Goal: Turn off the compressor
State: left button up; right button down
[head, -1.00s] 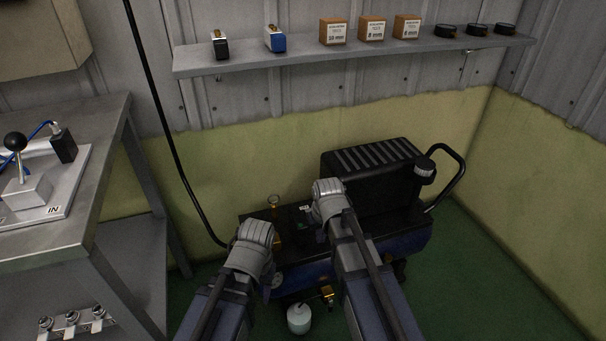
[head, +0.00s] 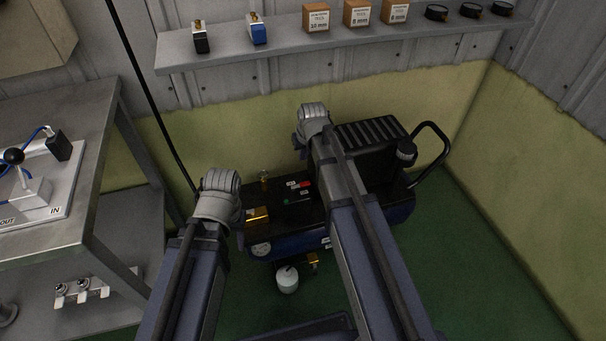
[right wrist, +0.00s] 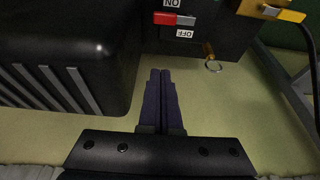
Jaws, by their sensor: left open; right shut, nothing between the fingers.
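The compressor (head: 330,222) is a dark blue tank with a black ribbed motor cover (head: 372,145), on the green floor in the corner. Its black top panel carries a red switch (head: 305,184) and small labels. In the right wrist view the red and grey switch (right wrist: 178,19) sits between ON and OFF labels, upside down. My right gripper (head: 299,142) is beyond the panel, left of the cover; its fingers (right wrist: 161,72) are shut, empty, and apart from the switch. My left gripper (head: 238,212) is open, left of the compressor, its fingers mostly hidden.
A metal workbench (head: 60,120) stands on the left. A shelf (head: 340,45) with boxes runs along the back wall. A gauge and a brass valve (head: 257,214) sit on the compressor's left end; a black handle (head: 436,150) is on its right. Floor to the right is clear.

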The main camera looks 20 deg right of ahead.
aim_at(305, 184)
jog(key=shift+f, duration=0.1)
jog(key=f+b, duration=0.9)
jog(key=shift+s+f, duration=0.1)
jog(key=shift+s, duration=0.3)
